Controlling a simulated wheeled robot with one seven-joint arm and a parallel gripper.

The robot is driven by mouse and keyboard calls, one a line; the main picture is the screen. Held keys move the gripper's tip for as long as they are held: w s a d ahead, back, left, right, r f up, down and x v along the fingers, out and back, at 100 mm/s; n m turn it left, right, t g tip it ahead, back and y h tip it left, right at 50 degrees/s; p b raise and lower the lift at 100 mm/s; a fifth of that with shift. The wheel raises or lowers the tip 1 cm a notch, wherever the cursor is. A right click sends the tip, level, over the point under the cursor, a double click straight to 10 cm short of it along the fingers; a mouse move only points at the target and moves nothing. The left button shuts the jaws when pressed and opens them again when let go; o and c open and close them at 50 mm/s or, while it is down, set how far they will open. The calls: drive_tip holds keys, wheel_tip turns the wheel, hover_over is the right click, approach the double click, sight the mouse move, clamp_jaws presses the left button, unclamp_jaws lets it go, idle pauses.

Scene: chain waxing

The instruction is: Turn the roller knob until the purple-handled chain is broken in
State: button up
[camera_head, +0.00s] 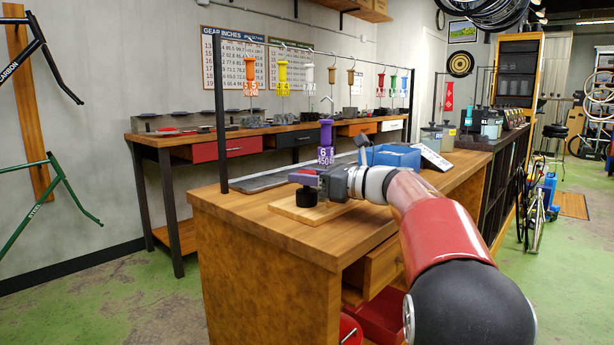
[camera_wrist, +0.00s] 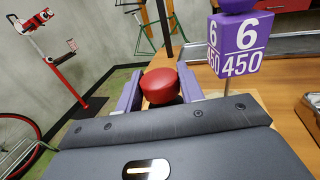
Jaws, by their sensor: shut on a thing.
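A roller knob with a round red top (camera_wrist: 160,86) sits between the two purple fingers of my gripper (camera_wrist: 159,92) in the wrist view. The fingers are shut on it, one on each side. In the head view my gripper (camera_head: 305,179) is low over the near end of the bench, above a black round part (camera_head: 306,196) on a wooden board (camera_head: 292,212). The purple chain handle (camera_head: 326,142), marked 6 and 450, stands upright just behind my gripper. It also shows right of the knob in the wrist view (camera_wrist: 240,45). The chain itself is hidden.
A blue bin (camera_head: 392,156) stands on the bench (camera_head: 240,212) behind my wrist. A dark rack frame (camera_head: 221,115) rises behind the board, with several coloured handles hanging from its bar. A dark tray (camera_head: 262,182) lies left of the board. The bench's front left corner is clear.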

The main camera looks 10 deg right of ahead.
drive_tip(key=shift+r+n+g+y, duration=0.2)
drive_tip(key=shift+n+g+y, duration=0.7)
drive_tip(key=shift+n+g, duration=0.3)
drive_tip(key=shift+g, duration=0.4)
drive_tip(key=o, duration=1)
drive_tip(key=shift+a, duration=0.1)
drive_tip(key=shift+c, duration=0.2)
drive_tip(key=shift+f, duration=0.15)
drive_tip(key=shift+s+d, duration=0.15)
drive_tip(key=shift+d, duration=0.3)
drive_tip(key=b+v, duration=0.1)
drive_tip(key=v, duration=0.6)
